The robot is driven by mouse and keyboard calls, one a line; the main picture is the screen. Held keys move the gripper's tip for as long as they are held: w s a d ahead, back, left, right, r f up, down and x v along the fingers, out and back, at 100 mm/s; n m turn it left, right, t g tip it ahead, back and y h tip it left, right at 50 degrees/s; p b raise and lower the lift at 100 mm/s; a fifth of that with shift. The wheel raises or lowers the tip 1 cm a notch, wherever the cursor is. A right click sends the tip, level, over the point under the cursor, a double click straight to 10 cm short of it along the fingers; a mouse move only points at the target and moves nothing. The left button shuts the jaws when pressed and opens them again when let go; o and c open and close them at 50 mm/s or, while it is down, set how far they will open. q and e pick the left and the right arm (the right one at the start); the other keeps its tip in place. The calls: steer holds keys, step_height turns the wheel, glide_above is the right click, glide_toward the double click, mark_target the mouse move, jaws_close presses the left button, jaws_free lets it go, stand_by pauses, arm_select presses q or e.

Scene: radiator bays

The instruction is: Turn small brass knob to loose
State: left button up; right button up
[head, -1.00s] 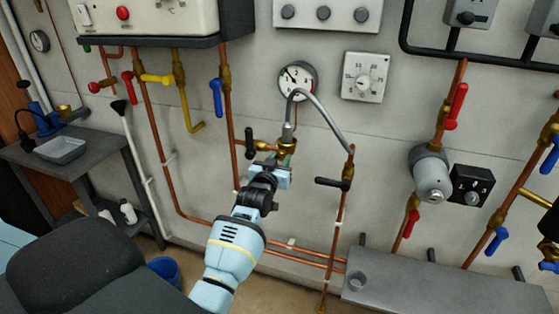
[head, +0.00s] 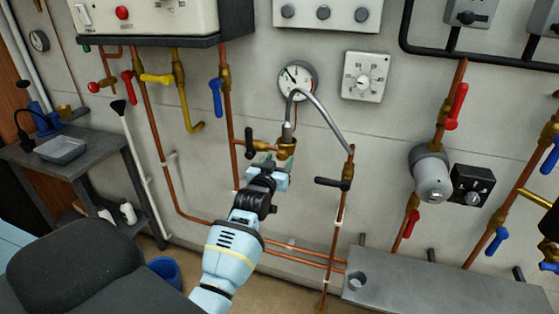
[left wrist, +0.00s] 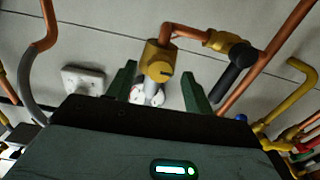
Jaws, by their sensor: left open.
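A brass fitting (head: 287,149) sits where a side pipe meets the grey hose on the wall. In the left wrist view its yellow brass body (left wrist: 157,62) shows ahead, with a small darker part on its face; I cannot make out a separate knob or its setting. My left gripper (head: 274,160) is just below and in front of the fitting. In the left wrist view my gripper's green fingers (left wrist: 159,72) are apart, one on each side of the fitting in the picture. Nothing is held between them.
A black-handled valve (head: 249,142) is close to the left of the fitting. The grey hose (head: 328,117) arches to a pipe with another black lever (head: 332,183). A gauge (head: 297,82) and a dial box (head: 367,77) are above. A grey bench (head: 440,292) stands lower right.

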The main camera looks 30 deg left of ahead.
arm_select(q)
steer(key=v, duration=0.6)
steer(key=shift+s, duration=0.35)
steer(key=shift+d, duration=0.15)
steer(key=s+d+f+m+g+h, duration=0.25)
steer(key=s+d+f, duration=0.35)
steer(key=s+f, duration=0.55)
steer(key=s+d+f+m+g+h, duration=0.25)
steer(key=s+d+f, duration=0.35)
steer(key=s+f, duration=0.5)
steer(key=s+d+f+g+h, duration=0.1)
steer(key=s+d+f+g, duration=0.2)
steer(key=s, duration=0.9)
step_height(320, 180, down, 3)
steer(key=shift+s+d+f, duration=0.2)
steer(key=shift+d, duration=0.9)
